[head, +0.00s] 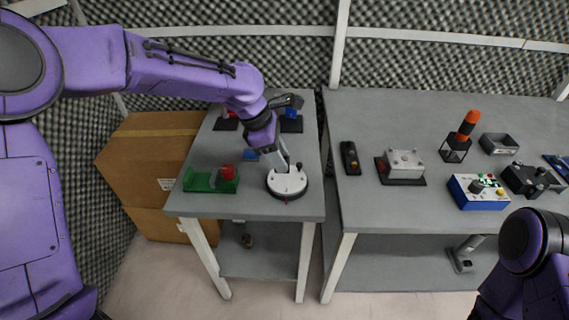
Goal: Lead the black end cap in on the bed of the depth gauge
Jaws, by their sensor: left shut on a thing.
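A round white device (287,184) on a dark base, with a small red mark at its front, sits near the front right of the left table. I take it for the depth gauge, but cannot tell for sure. My left gripper (281,163) points down right over the back of its white top. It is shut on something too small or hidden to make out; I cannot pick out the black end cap. Whether the held thing touches the white top is unclear. My right gripper is out of view; only part of that arm shows at the lower right.
A green fixture with a red knob (210,180) stands left of the white device. A blue block (250,154) lies behind. The right table (350,215) holds several fixtures, including a blue-and-white box (479,191). A gap separates the tables. A cardboard box (150,165) stands left.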

